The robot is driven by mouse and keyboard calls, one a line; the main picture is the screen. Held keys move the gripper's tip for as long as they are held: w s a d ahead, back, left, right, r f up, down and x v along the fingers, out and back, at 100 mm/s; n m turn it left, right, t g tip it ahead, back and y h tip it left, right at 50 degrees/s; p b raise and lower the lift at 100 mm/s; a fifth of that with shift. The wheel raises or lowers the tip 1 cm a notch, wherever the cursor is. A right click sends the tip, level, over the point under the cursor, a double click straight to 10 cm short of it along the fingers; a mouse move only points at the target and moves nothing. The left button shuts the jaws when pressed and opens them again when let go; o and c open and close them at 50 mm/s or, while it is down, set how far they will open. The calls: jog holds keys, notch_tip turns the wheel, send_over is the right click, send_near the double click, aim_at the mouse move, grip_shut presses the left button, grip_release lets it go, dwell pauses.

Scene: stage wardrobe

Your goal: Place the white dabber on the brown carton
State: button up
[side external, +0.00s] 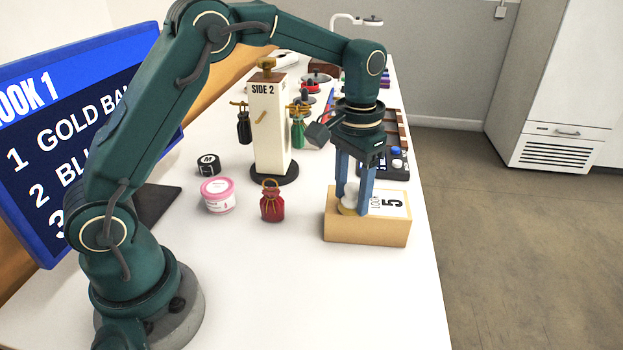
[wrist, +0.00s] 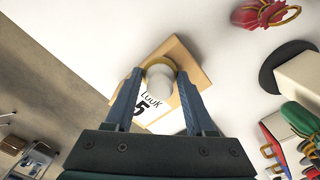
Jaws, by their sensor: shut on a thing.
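The white dabber (wrist: 160,80) is a pale rounded piece with a tan rim at its base, between the blue fingers of my gripper (wrist: 160,88). In the side view the dabber (side external: 349,200) is partly hidden behind a finger. My gripper (side external: 356,205) points down and is shut on it. The brown carton (side external: 365,232) lies under the gripper, with a white label reading "LOOK 5" on top. It also shows in the wrist view (wrist: 183,55). The dabber is over the carton's top, at its left part in the side view. I cannot tell whether it touches the top.
A red pouch (side external: 272,203), a pink-lidded tub (side external: 217,195) and a black-lidded jar (side external: 208,164) stand left of the carton. A white "SIDE 2" post (side external: 269,125) with hanging pouches stands behind them. The table's right edge is close to the carton. The front table is clear.

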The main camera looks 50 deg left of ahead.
jog(key=shift+f, duration=0.15)
jog(key=o, duration=1.3)
